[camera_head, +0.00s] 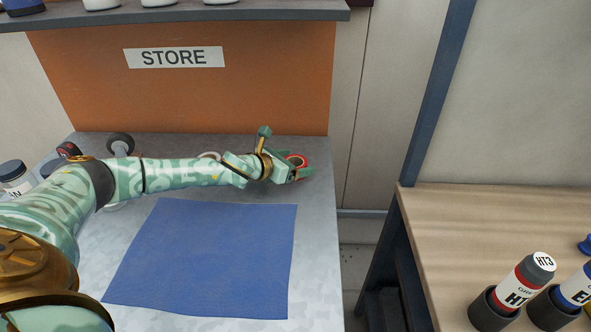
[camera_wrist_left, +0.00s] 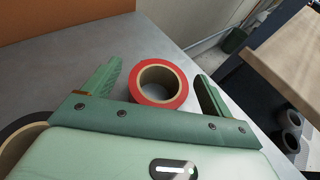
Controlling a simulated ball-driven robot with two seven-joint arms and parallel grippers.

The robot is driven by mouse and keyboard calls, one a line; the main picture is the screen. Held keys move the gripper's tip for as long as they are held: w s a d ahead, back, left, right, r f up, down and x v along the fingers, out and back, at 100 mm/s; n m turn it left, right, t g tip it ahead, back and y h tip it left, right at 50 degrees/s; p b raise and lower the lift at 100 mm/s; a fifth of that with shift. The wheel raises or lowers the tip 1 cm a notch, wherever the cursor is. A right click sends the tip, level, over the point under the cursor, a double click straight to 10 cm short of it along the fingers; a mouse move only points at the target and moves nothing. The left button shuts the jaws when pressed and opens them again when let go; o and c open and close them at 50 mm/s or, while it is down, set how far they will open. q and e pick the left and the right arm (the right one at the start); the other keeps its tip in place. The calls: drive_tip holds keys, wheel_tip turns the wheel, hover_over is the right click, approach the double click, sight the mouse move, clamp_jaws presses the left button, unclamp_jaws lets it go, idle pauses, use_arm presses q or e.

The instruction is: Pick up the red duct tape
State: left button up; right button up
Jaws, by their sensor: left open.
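The red duct tape (camera_head: 297,159) is a red roll with a tan core at the back right of the grey table, partly hidden by my gripper in the head view. In the left wrist view the red roll (camera_wrist_left: 178,99) lies flat between my fingers, with a gap on each side. My left gripper (camera_head: 300,172) is open, with one finger to each side of the roll. It also shows in the left wrist view (camera_wrist_left: 158,85). My right gripper is not in view.
A blue mat (camera_head: 205,258) lies on the grey table (camera_head: 325,290). A dark roll (camera_head: 120,143) and a pale roll (camera_head: 209,156) are behind my arm. An orange STORE panel (camera_head: 230,95) stands at the back. A wooden table (camera_head: 490,225) with bottles is at right.

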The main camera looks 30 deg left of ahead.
use_arm(q)
drive_tip(key=x, duration=0.2)
drive_tip(key=shift+w+f, duration=0.15)
drive_tip(key=shift+w, duration=0.05)
drive_tip(key=shift+s, duration=0.1)
drive_tip(key=shift+c, duration=0.6)
drive_tip(key=c, duration=1.1)
